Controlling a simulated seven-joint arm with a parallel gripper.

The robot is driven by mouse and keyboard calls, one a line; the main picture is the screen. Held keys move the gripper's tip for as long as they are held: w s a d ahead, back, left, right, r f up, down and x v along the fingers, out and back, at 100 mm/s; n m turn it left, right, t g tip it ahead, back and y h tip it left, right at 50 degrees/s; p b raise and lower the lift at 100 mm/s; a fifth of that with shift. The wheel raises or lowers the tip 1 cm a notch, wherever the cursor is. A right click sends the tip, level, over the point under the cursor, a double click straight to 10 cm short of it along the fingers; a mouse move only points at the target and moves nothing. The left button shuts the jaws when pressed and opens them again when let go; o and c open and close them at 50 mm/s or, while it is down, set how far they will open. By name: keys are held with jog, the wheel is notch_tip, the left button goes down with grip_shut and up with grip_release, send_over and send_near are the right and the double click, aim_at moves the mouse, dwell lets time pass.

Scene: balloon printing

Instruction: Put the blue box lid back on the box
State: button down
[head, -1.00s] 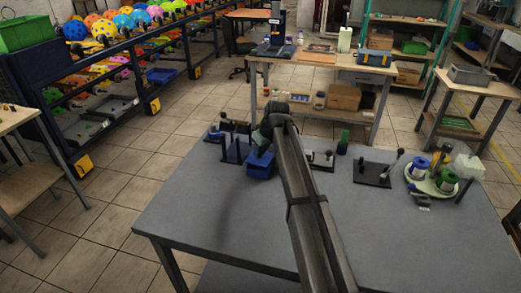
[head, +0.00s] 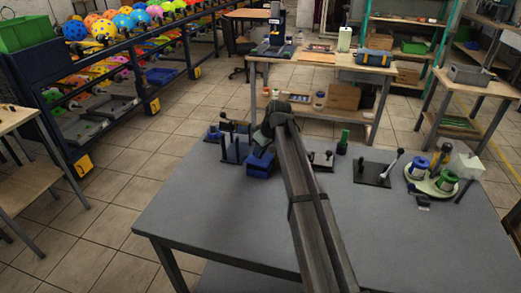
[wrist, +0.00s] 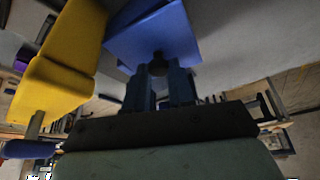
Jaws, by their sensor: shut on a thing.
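The blue box (head: 257,170) stands on the grey table, left of my arm. Its blue lid (head: 263,157) is just above it, with a dark band between the two; I cannot tell whether they touch. My gripper (head: 266,136) is above the lid, partly hidden by my own dark arm. In the wrist view, my gripper (wrist: 160,72) has its fingers shut on a dark knob of the blue lid (wrist: 150,32). The box's inside is hidden.
A dark stand (head: 235,148) is close to the left of the box. A black plate with a lever (head: 375,174) and a round tray of spools (head: 424,183) are to the right. A yellow object (wrist: 62,65) is close in the wrist view. The table's front left is clear.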

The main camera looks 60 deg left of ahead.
jog(key=shift+a, duration=0.1)
dwell(0.4)
jog(key=shift+w+n+g, duration=0.1)
jog(key=shift+n+g, duration=0.2)
jog(key=shift+n, duration=0.6)
jog(key=shift+w+a+f, duration=0.15)
jog(key=shift+a+f, duration=0.05)
jog(key=shift+f, duration=0.05)
dwell(0.8)
jog(key=c, duration=0.9)
grip_release()
jog(key=v, duration=1.3)
jog(key=shift+d+r, duration=0.1)
jog(key=shift+r, duration=0.3)
